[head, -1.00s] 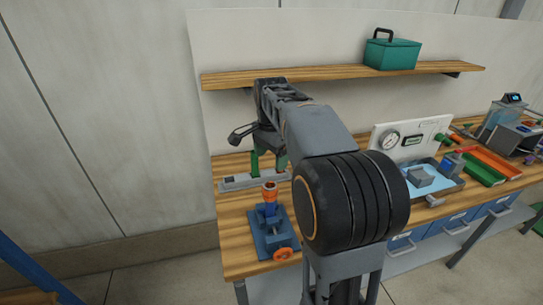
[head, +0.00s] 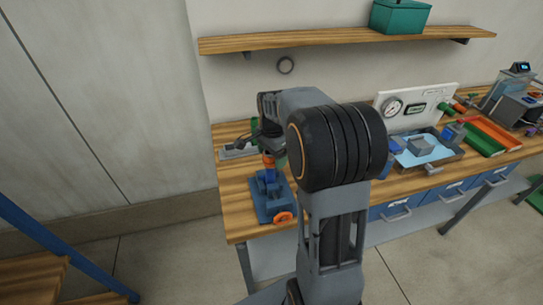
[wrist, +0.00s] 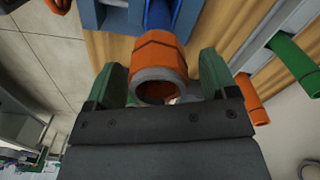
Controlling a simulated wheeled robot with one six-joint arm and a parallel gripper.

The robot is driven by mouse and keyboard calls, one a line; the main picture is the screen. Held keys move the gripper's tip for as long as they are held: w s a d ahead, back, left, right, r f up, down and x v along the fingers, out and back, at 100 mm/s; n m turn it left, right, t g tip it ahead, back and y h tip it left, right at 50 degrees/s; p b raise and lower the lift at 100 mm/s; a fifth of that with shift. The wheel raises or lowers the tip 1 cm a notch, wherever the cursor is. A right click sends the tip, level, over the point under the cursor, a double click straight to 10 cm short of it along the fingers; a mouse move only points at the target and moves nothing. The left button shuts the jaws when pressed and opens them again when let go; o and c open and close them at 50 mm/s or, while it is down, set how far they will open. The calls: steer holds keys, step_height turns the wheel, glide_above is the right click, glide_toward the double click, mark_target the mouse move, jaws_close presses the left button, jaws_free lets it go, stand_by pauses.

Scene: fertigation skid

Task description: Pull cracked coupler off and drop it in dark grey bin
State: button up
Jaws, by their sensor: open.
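The orange coupler (head: 268,161) sits upright on a blue pipe (head: 269,175) held in a blue vise (head: 265,206) at the bench's left end. In the wrist view the coupler (wrist: 160,52) shows its round open end. My gripper (wrist: 161,80) is open, with one green finger on each side of the coupler and small gaps between. The head view partly hides the fingers behind my arm. No dark grey bin can be clearly identified.
The vise has an orange handwheel (head: 284,217). To the right are a gauge panel (head: 385,92), a blue tray (head: 424,158) and red and green trays (head: 482,142). A shelf with a teal toolbox (head: 400,16) is above. The bench front near the vise is clear.

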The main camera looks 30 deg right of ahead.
steer(key=shift+f, duration=0.25)
steer(key=c, duration=1.3)
